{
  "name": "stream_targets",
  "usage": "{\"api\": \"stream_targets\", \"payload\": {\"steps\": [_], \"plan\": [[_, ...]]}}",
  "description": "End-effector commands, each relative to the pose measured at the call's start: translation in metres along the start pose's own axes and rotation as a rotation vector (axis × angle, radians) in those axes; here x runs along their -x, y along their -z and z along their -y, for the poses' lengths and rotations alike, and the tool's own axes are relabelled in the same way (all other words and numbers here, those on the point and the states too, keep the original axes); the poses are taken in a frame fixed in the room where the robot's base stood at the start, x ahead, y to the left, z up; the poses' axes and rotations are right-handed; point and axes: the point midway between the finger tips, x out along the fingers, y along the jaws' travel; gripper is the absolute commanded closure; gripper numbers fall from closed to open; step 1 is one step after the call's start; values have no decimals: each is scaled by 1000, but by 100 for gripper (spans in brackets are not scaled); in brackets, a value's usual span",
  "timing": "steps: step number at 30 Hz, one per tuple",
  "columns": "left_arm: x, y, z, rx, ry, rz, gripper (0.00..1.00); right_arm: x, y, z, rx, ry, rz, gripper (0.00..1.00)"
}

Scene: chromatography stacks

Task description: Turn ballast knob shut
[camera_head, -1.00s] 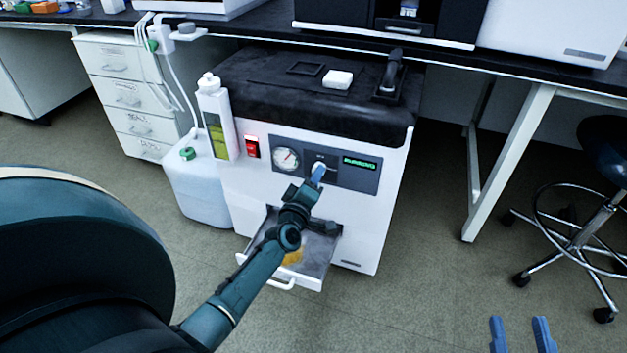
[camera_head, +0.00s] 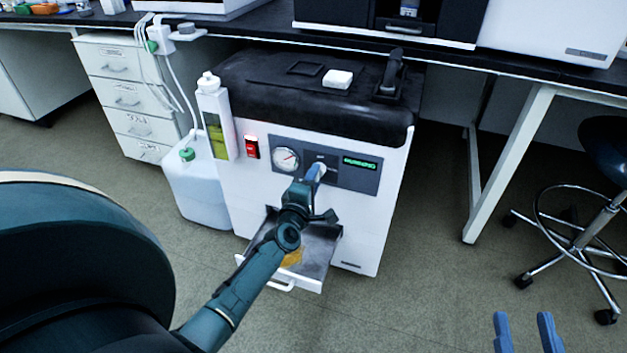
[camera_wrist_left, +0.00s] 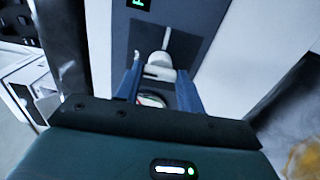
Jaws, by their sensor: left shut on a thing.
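The ballast knob is a pale grey knob (camera_wrist_left: 160,66) on the dark front panel of the white pump cabinet; in the head view my gripper mostly hides it. My left gripper (camera_head: 316,173) reaches up to the panel between the gauge and the green display. In the left wrist view its blue fingers (camera_wrist_left: 160,88) stand on both sides of the knob and are shut on it. My right gripper (camera_head: 526,335) is at the bottom right of the head view, its two blue fingers apart with nothing between them, far from the cabinet.
The panel carries a round gauge (camera_head: 285,159) and a green display (camera_head: 360,163); a lit red switch (camera_head: 251,147) is left of it. An open drawer tray (camera_head: 318,262) juts out below my left wrist. A white jug (camera_head: 200,190) stands left. A stool (camera_head: 607,220) is at right.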

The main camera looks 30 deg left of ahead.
Motion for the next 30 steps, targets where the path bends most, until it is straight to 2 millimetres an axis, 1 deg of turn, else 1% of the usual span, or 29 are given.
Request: {"api": "stream_targets", "payload": {"steps": [8, 9, 16, 23, 25, 28, 30], "plan": [[0, 0, 1, 8, 1, 0, 85, 1, -1, 0, -1, 1, 4, 64], [0, 0, 0, 8, 1, 0, 59, 1, -2, 1, -2, 1, 5, 64], [0, 0, 0, 6, 1, 0, 41, 2, -2, 1, -2, 1, 5, 64], [0, 0, 0, 4, 0, 0, 40, 2, -2, 0, -1, 1, 5, 64], [3, 0, 0, 3, 1, 0, 40, 1, -1, 0, 0, 1, 5, 64], [13, 0, -1, 3, 2, 0, 40, 1, 2, 0, 7, 1, 5, 64], [26, 0, -1, 4, 3, 1, 40, 0, 5, -1, 15, 1, 5, 64]]}}
